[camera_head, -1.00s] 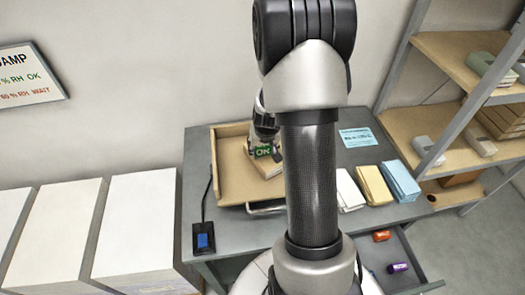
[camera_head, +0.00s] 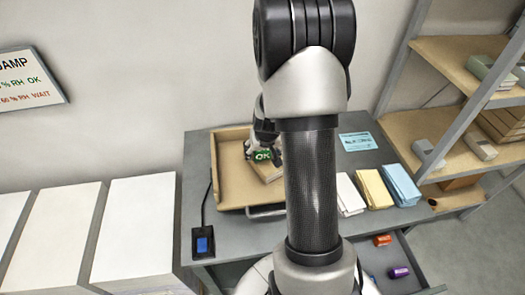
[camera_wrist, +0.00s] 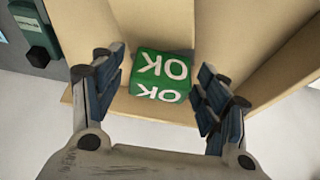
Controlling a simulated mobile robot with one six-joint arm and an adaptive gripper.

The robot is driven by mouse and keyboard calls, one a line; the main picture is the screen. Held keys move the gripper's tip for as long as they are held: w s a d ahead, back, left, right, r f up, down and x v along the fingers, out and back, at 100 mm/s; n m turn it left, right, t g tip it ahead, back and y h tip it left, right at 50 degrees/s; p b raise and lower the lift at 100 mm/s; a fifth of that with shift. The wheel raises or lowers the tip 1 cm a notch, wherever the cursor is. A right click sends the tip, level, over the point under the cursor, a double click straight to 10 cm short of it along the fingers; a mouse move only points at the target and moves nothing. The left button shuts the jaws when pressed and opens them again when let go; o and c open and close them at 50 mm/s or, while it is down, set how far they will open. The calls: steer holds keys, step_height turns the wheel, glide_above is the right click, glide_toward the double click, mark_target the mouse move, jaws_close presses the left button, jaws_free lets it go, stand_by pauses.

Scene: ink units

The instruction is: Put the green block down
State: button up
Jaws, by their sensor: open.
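The green block (camera_wrist: 162,72) has white "OK" lettering on its faces. In the wrist view it sits on a tan surface between the two fingers of my gripper (camera_wrist: 160,90), with a gap on each side. In the head view the green block (camera_head: 263,155) is inside the tan tray (camera_head: 232,188), at the near end of my gripper (camera_head: 262,146). My gripper is open around the block. Part of the tray is hidden behind my arm.
A blue pad on a black base (camera_head: 203,243) lies at the table's left front. White, yellow and blue packets (camera_head: 374,187) lie right of my arm. An open drawer holds an orange item (camera_head: 382,240) and a purple item (camera_head: 399,272). Shelves (camera_head: 455,125) stand at the right.

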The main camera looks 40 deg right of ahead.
steer(key=s+a+r+n+p, duration=0.1)
steer(key=a+r+p, duration=0.15)
steer(key=r, duration=0.35)
steer(key=s+a+r+p, duration=0.1)
steer(key=s+a+r, duration=0.1)
steer(key=a+r, duration=0.3)
steer(key=s+a+r+n+p, duration=0.1)
steer(key=a+r+p, duration=0.1)
steer(key=r, duration=0.6)
steer(key=s+a+r+n+y, duration=0.1)
steer(key=s+a+r+n, duration=0.1)
steer(key=s+a+r, duration=0.3)
steer(key=s+a+r+n+y, duration=0.1)
steer(key=s+a+r+n, duration=0.1)
steer(key=s+a+r, duration=0.4)
steer(key=s+a, duration=0.5)
steer(key=a, duration=0.1)
steer(key=shift+a+t, duration=0.15)
steer(key=shift+t, duration=0.25)
steer(key=shift+f, duration=0.1)
